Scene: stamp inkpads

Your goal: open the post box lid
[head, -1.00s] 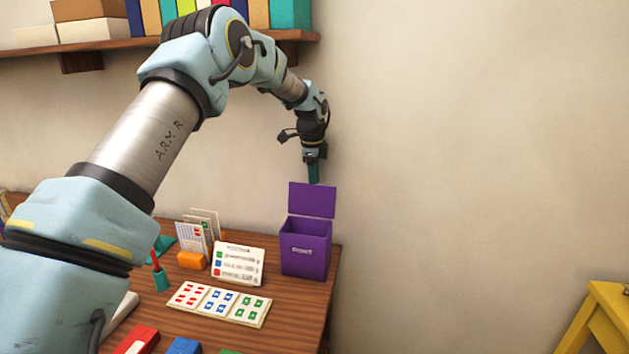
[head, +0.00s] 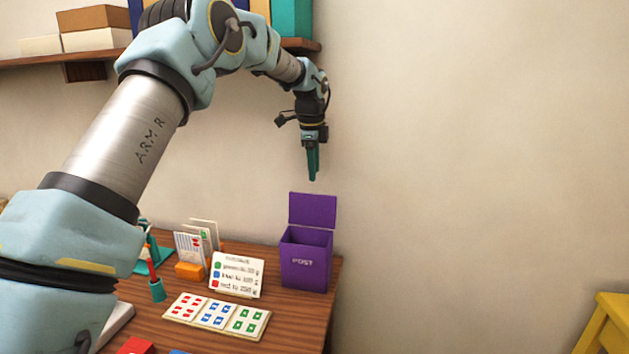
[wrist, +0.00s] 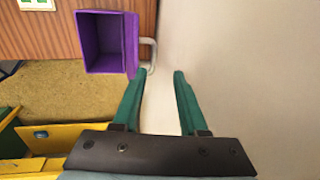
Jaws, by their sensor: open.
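The purple post box (head: 305,262) stands on the right end of the wooden table, its front marked POST. Its lid (head: 312,209) stands upright at the back, and the box mouth is open. The wrist view shows the hollow inside of the box (wrist: 105,42), with a pale bent handle (wrist: 149,52) at its right side. My gripper (head: 313,178) points down above the lid, apart from it. Its two green fingers (wrist: 160,74) are spread, with nothing between them.
A card with colored lines (head: 237,275), a stamp sheet (head: 217,315) and an orange holder with cards (head: 190,270) are left of the box. A shelf (head: 100,50) hangs on the wall at upper left. A yellow stool (head: 612,320) stands at lower right.

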